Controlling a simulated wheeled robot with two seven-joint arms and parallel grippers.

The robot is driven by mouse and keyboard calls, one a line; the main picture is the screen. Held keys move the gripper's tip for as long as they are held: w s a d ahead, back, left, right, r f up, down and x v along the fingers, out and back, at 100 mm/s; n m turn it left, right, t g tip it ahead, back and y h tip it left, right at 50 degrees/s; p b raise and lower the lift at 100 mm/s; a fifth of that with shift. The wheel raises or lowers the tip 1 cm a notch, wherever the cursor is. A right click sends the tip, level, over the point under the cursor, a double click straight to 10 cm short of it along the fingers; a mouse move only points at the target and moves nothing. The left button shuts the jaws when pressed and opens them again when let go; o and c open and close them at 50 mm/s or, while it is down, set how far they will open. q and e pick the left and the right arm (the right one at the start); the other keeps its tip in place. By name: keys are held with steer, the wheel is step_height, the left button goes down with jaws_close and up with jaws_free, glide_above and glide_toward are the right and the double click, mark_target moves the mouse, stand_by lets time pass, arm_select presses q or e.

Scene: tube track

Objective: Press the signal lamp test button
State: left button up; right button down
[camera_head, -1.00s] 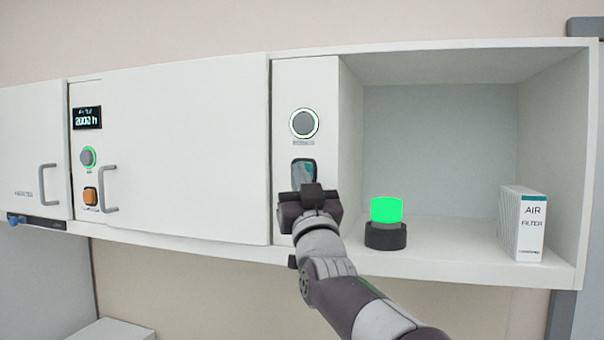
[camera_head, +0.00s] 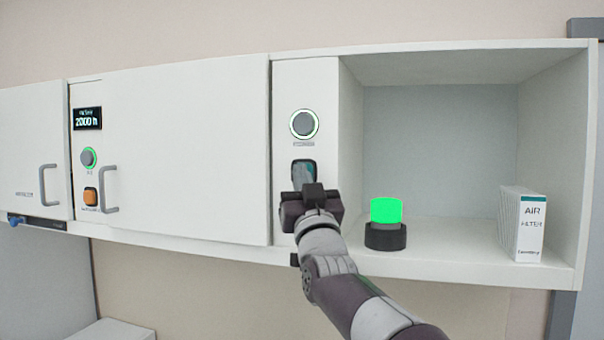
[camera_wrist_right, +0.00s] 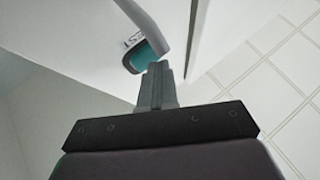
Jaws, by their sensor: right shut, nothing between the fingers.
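A signal lamp (camera_head: 386,212), lit green on a black base, stands in the open compartment. A narrow panel left of it has a round grey button (camera_head: 303,123) with a glowing green-white ring, and below that a teal switch (camera_head: 303,170) in a dark frame. My left gripper is not in view.
An air filter box (camera_head: 522,224) stands at the compartment's right. Further left are a display (camera_head: 87,118), a green-ringed button (camera_head: 88,156), an orange button (camera_head: 91,196) and door handles (camera_head: 109,190). The compartment's middle is free around the lamp.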

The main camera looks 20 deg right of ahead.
stand_by(0.3)
steer(key=shift+s+a+b, duration=0.5)
steer(key=shift+s+b, duration=0.25)
steer(key=s+a+b, duration=0.1)
steer(key=s, duration=0.1)
steer(key=s+a+b, duration=0.1)
steer(key=s, duration=0.1)
steer(key=shift+a, duration=0.4)
stand_by(0.4)
